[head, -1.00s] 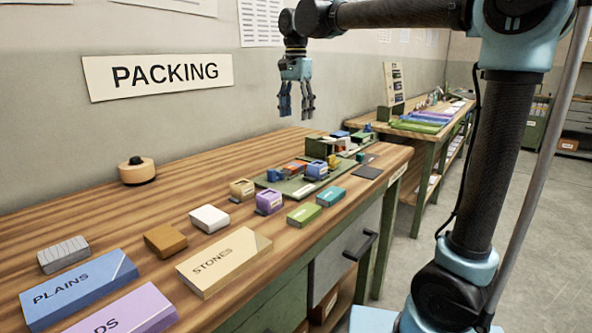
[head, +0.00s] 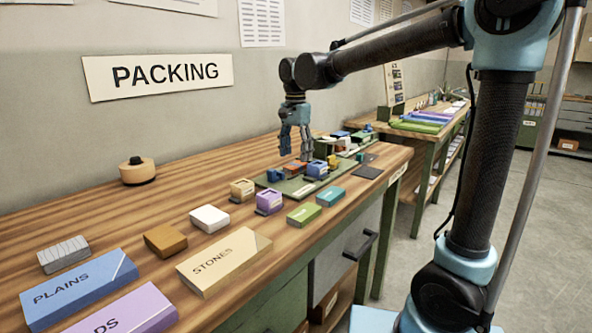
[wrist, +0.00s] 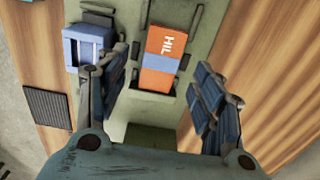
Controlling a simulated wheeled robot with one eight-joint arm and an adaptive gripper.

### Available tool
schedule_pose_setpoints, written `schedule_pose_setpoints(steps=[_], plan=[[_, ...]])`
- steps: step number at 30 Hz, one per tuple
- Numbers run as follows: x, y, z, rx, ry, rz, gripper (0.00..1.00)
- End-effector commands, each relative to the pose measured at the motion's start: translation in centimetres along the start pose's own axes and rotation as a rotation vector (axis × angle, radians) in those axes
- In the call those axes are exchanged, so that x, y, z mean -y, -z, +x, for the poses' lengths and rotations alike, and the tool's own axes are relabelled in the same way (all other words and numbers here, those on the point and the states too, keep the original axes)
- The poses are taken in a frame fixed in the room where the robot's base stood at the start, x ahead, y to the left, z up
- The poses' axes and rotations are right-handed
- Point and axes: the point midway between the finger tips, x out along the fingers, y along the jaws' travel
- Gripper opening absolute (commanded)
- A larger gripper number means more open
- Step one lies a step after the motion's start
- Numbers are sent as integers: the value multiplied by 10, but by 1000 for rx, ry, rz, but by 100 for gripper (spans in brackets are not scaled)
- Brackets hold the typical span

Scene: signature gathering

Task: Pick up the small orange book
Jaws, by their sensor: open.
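The small orange book (wrist: 162,56) lies on a green tray (wrist: 205,45) in the wrist view. It has a blue band across it and white letters of which "HIL" shows. In the head view the orange book (head: 294,166) is small and partly hidden near my fingers. My gripper (head: 296,154) is open and points down over the tray. In the wrist view its two fingers (wrist: 162,95) stand apart on either side of the book's near end, with nothing between them held.
A blue-purple block (wrist: 88,47) is beside the left finger. More small blocks stand on the tray's far part. Large books labelled "STONES" (head: 222,262) and "PLAINS" (head: 80,285) lie at the front left. The wood behind the tray is clear up to a round knob-topped object (head: 137,171).

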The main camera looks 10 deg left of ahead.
Motion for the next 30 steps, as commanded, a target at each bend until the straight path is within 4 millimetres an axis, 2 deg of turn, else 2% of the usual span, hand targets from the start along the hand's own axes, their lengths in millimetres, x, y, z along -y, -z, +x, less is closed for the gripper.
schedule_pose_setpoints(steps=[3,7,17,20,24,26,27,30], plan=[[2,-4,18,0,0,0,61],[2,-4,32,0,0,1,61],[2,-4,39,0,0,0,61],[2,-4,39,0,0,0,43],[2,-4,39,0,0,0,12],[2,-4,39,0,0,0,12],[2,-4,39,0,0,0,8],[2,-4,39,0,0,0,7]])
